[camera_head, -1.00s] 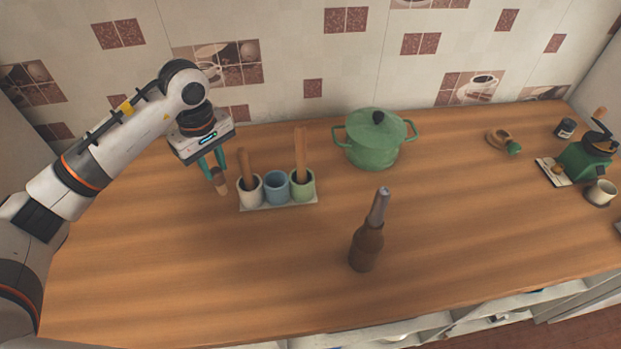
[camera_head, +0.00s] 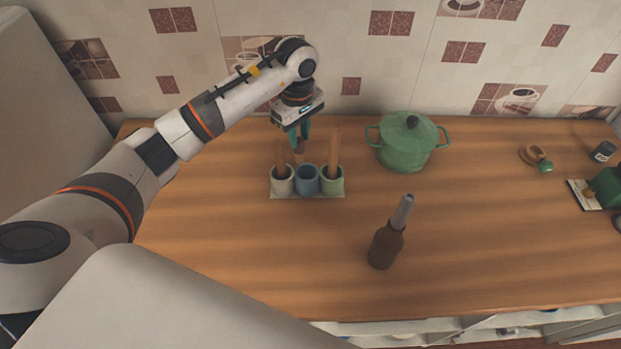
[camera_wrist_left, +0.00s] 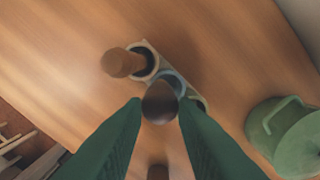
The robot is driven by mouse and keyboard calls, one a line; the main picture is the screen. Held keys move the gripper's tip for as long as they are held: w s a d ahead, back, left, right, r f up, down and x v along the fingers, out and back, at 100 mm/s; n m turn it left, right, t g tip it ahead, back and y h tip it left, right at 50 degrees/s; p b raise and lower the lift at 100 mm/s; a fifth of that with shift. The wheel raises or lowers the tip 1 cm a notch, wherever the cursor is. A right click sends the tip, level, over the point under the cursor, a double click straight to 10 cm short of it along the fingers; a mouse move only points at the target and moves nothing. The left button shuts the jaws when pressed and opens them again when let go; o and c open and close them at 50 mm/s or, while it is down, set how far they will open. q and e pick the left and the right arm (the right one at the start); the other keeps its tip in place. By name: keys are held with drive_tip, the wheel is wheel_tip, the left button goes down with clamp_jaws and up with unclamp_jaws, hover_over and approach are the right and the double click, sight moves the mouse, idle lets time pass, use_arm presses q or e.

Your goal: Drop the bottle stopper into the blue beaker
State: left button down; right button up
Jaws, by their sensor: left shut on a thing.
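The blue beaker (camera_head: 307,181) stands in the middle of a row of three on a small tray (camera_head: 308,196); part of its rim shows in the wrist view (camera_wrist_left: 178,80). My left gripper (camera_head: 299,140) points down above the row and is shut on the brown bottle stopper (camera_head: 299,151). In the head view the stopper hangs just above and behind the blue beaker's rim. In the wrist view the stopper (camera_wrist_left: 160,102) covers part of that beaker. My right gripper is not in view.
Wooden sticks stand in the white beaker (camera_head: 283,187) on the left and the green beaker (camera_head: 332,188) on the right. A green lidded pot (camera_head: 405,150) is to their right. A brown bottle (camera_head: 386,246) stands nearer the front. The counter's left front is clear.

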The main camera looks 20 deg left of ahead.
sight(299, 140)
use_arm(q)
drive_tip(key=shift+f+b, duration=0.5)
drive_tip(key=shift+f, duration=1.1)
drive_tip(key=c, duration=1.1)
unclamp_jaws()
wheel_tip(299, 140, up, 11)
drive_tip(key=b, duration=0.2)
drive_tip(key=shift+b, duration=0.4)
drive_tip(key=shift+r, duration=0.55)
